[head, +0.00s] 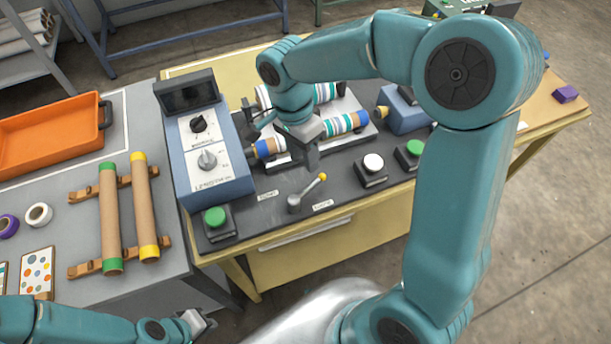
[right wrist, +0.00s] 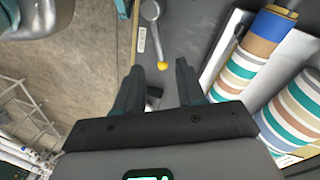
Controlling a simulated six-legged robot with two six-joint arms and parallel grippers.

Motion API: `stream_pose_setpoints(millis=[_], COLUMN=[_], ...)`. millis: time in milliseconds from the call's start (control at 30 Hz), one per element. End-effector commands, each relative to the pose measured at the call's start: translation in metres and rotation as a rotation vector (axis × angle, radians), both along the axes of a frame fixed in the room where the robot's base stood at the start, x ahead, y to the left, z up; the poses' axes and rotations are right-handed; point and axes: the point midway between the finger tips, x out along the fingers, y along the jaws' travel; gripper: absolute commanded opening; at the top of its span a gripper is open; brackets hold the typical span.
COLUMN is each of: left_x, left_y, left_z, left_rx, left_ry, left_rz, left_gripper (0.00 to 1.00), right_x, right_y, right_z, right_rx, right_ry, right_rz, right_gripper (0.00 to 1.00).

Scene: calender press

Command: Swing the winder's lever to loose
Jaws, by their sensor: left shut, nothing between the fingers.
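The winder's lever (head: 308,193) is a grey arm on a round hub with a yellow tip. It stands on the dark bench top, pointing up and to the right, between two small white labels, too small to read surely. In the right wrist view the lever (right wrist: 155,32) shows with its yellow tip near the fingertips. My right gripper (head: 312,162) is above the bench just behind the lever. In its wrist view the fingers (right wrist: 160,72) are apart with nothing held, and the tip looks just beyond them. My left gripper (head: 207,322) is shut and empty at the lower left.
Striped rolls (head: 340,123) lie on the winder behind the lever. A blue control box (head: 205,155) with knobs stands left. Push buttons surround the lever: green (head: 216,220) left, white (head: 373,166) and green (head: 412,150) right. A side table holds an orange tray (head: 50,135) and cardboard tubes.

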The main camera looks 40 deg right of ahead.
Motion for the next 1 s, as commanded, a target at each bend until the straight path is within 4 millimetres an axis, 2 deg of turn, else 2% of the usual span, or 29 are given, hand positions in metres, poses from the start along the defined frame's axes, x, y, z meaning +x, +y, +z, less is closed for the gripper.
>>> stream_pose_setpoints(millis=[100, 333, 500, 767, 900, 1000], left_x=[0.000, 0.000, 0.000, 0.000, 0.000, 0.000], left_y=[0.000, 0.000, 0.000, 0.000, 0.000, 0.000], left_z=[0.001, 0.002, 0.002, 0.002, 0.002, 0.002], left_rx=[0.000, 0.000, 0.000, 0.000, 0.000, 0.000], left_ry=[0.001, 0.000, 0.000, 0.001, 0.000, 0.000], left_rz=[0.000, 0.000, 0.000, 0.000, 0.000, 0.000], left_gripper=[0.00, 0.00, 0.00, 0.00, 0.00, 0.00], right_x=[-0.006, -0.010, -0.011, -0.011, -0.011, -0.011], right_y=[0.000, 0.000, 0.000, 0.001, 0.001, 0.001], right_z=[-0.028, -0.066, -0.077, -0.078, -0.078, -0.078], right_rx=[-0.001, -0.001, -0.001, -0.001, -0.001, -0.001], right_ry=[0.006, 0.002, 0.000, -0.001, -0.001, -0.001], right_rz=[0.001, 0.001, 0.002, 0.001, 0.001, 0.001], right_gripper=[0.39, 0.39, 0.39, 0.39, 0.00, 0.00])
